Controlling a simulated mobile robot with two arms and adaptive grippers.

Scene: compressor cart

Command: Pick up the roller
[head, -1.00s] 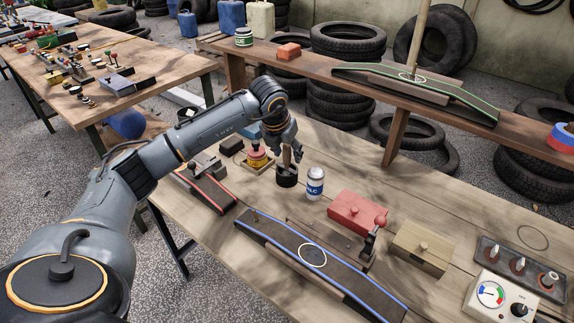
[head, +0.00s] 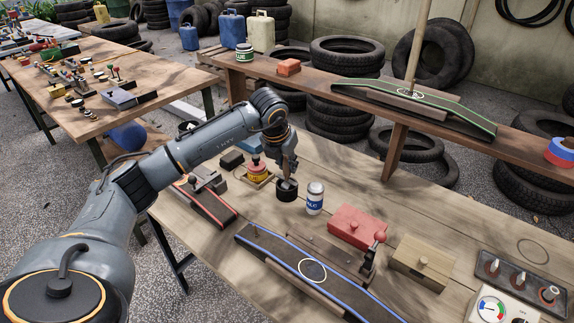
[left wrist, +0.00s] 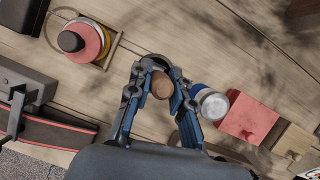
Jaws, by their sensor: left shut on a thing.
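The roller (left wrist: 162,84) shows as a round brown wooden handle end between the fingers in the left wrist view. In the head view it stands in a black cup (head: 287,193) on the workbench, and its lower part is hidden in the cup. My left gripper (head: 288,171) points down just above the cup and is shut on the roller's handle, with a finger on each side. My right gripper is not in view.
A white and blue talc can (head: 314,199) stands close right of the cup. A red and yellow round item (head: 256,171) sits left of it. A red box (head: 357,227) and a blue-edged strip (head: 335,278) lie nearer. A raised shelf (head: 330,90) runs behind.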

